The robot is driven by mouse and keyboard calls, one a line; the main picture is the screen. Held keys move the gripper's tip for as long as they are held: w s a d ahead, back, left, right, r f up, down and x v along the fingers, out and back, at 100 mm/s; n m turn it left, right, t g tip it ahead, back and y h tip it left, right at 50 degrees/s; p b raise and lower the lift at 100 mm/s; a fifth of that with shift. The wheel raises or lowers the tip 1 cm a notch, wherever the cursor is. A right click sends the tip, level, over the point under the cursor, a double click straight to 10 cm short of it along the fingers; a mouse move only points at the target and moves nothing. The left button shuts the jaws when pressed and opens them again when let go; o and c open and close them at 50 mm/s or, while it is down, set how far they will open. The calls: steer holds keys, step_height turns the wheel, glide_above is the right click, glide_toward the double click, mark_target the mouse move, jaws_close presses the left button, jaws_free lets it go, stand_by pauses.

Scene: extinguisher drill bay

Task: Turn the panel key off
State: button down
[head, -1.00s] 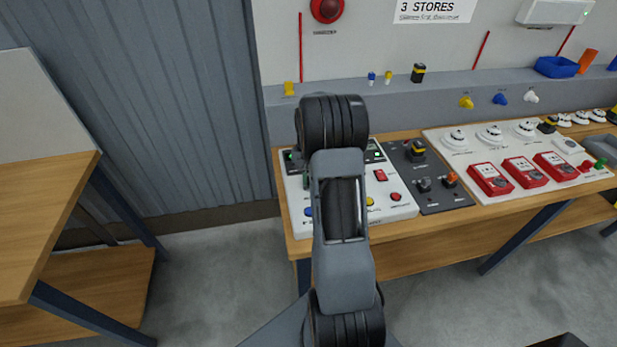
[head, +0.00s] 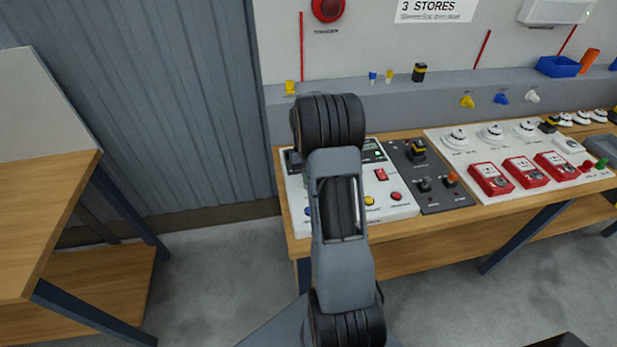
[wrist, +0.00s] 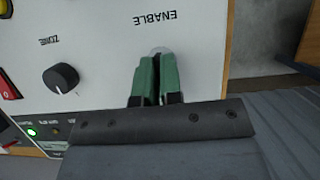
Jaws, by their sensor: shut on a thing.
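The white panel (wrist: 100,30) fills much of the wrist view, and "ENABLE" is printed on it upside down. My gripper (wrist: 157,78) has its green fingers closed together just beside that label. A small grey rounded part of the panel key (wrist: 160,51) shows at the fingertips. The rest of the key is hidden between the fingers, so its angle cannot be read. In the head view the white panel (head: 402,207) lies on the bench, and my arm covers the key and most of the gripper.
A black knob (wrist: 61,78) and a red switch (wrist: 9,81) sit on the panel near my gripper. A dark grey switch plate (head: 447,197) and red call points (head: 490,180) stand to the right.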

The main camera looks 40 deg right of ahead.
steer(key=c, duration=1.3)
jaws_free()
steer(key=shift+r, duration=0.1)
steer(key=v, duration=1.3)
steer(key=shift+w+r+b, duration=0.1)
steer(key=shift+r+b, duration=0.25)
